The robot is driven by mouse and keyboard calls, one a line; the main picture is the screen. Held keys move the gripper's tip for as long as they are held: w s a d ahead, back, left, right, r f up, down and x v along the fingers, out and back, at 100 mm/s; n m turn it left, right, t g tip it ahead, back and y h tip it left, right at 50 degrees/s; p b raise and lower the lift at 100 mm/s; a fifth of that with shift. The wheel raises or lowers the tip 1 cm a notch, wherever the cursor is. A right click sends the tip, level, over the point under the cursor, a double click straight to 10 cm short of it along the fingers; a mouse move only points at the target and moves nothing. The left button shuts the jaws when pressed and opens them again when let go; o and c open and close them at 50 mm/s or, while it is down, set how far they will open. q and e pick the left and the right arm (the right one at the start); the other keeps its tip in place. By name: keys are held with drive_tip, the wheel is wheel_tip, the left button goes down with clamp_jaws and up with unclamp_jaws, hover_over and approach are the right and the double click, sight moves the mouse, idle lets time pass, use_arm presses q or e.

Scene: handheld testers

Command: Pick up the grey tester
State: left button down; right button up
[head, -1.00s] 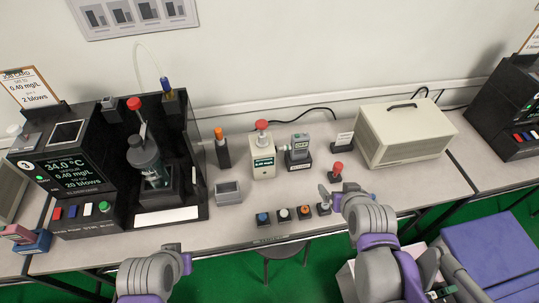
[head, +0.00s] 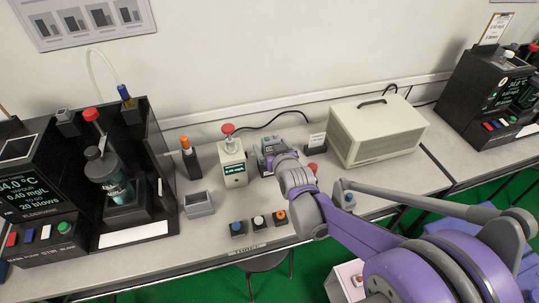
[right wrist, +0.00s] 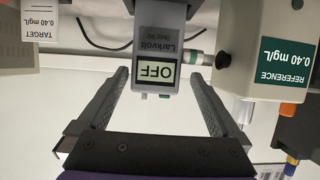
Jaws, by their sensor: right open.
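The grey tester (head: 268,147) stands upright in its dark stand at the back middle of the table, partly hidden by my right arm in the head view. In the right wrist view the grey tester (right wrist: 172,25) appears upside down, with a small screen reading OFF. My right gripper (right wrist: 160,75) is open, with one finger on each side of the tester's body and a gap visible on both sides. In the head view the right gripper (head: 280,158) is at the tester, its fingers hard to make out. My left gripper is not in view.
A cream reference unit (head: 232,164) with a red knob stands close left of the tester. A small sign (head: 317,141) and a large beige case (head: 378,133) are to the right. Several buttons (head: 259,222) line the front edge. A grey open box (head: 198,204) sits left.

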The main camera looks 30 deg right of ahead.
drive_tip(key=shift+d+b+x, duration=0.1)
drive_tip(key=shift+b+x, duration=0.05)
drive_tip(key=shift+x, duration=1.25)
drive_tip(key=shift+d+b+x, duration=0.15)
drive_tip(key=shift+x, duration=1.2)
drive_tip(key=shift+s+f, duration=0.1)
drive_tip(key=shift+s, duration=0.05)
drive_tip(key=shift+c, duration=0.2)
clamp_jaws()
